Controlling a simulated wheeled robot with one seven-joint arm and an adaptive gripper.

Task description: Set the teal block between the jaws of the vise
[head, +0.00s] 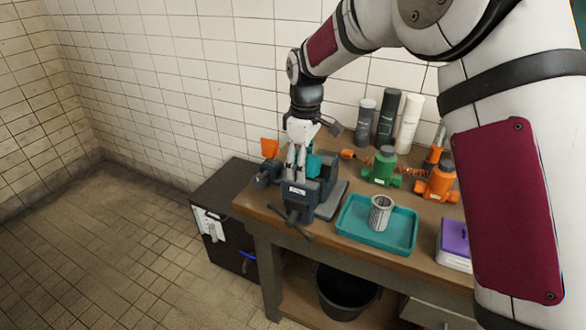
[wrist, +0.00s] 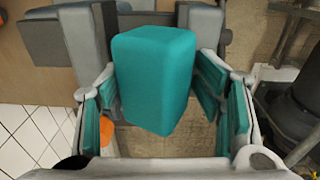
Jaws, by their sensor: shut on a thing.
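The teal block (wrist: 155,75) is between the teal-padded fingers of my gripper (head: 302,160), which is shut on it. In the head view, the teal block (head: 314,165) shows partly behind the fingers, at the top of the dark grey vise (head: 318,195). The wrist view shows the grey vise jaws (wrist: 87,42) on both sides of the block's far end. The block looks lined up with the gap between them. I cannot tell how deep it sits or whether it touches either jaw.
The vise stands at the bench's left end. A teal tray (head: 350,232) with a metal strainer (head: 380,213) is to its right. A green valve (head: 381,168), an orange valve (head: 437,183) and three bottles (head: 387,118) are behind. An orange object (head: 269,147) is left of my gripper.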

